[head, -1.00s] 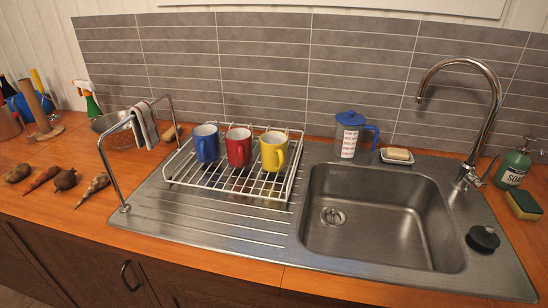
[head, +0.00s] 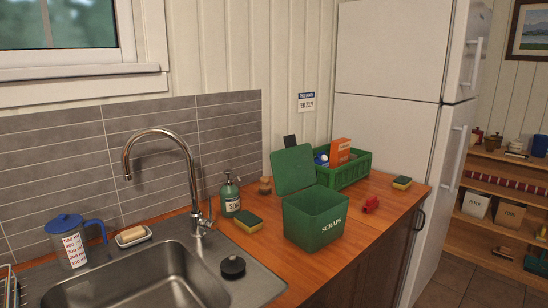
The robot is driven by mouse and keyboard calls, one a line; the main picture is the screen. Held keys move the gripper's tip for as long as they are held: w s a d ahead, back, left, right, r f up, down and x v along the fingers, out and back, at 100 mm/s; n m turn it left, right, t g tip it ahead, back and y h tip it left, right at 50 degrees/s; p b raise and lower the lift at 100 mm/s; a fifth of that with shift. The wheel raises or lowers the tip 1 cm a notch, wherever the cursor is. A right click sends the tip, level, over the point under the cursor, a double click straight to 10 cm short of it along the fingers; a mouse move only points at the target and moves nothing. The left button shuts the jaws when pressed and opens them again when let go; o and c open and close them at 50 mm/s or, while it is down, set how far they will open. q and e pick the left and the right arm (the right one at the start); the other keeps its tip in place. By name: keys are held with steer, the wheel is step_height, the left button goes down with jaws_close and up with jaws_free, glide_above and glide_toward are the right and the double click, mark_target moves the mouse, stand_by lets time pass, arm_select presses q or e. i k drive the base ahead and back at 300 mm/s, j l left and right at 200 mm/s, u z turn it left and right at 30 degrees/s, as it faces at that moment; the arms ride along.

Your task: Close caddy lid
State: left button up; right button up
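A green scraps caddy (head: 316,225) stands on the wooden counter to the right of the sink. Its green lid (head: 293,169) is open and tilted up at the back of the box. The white lettering on its front faces me. Neither of my grippers shows in the head view.
A yellow-green sponge (head: 248,221) and a green soap bottle (head: 230,196) stand left of the caddy. A green crate (head: 351,170) with items is behind it. A red object (head: 370,204) and another sponge (head: 402,183) lie to its right. The fridge (head: 388,110) bounds the counter.

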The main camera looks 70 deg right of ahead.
mark_target(293, 167)
steer(key=z, duration=2.45)
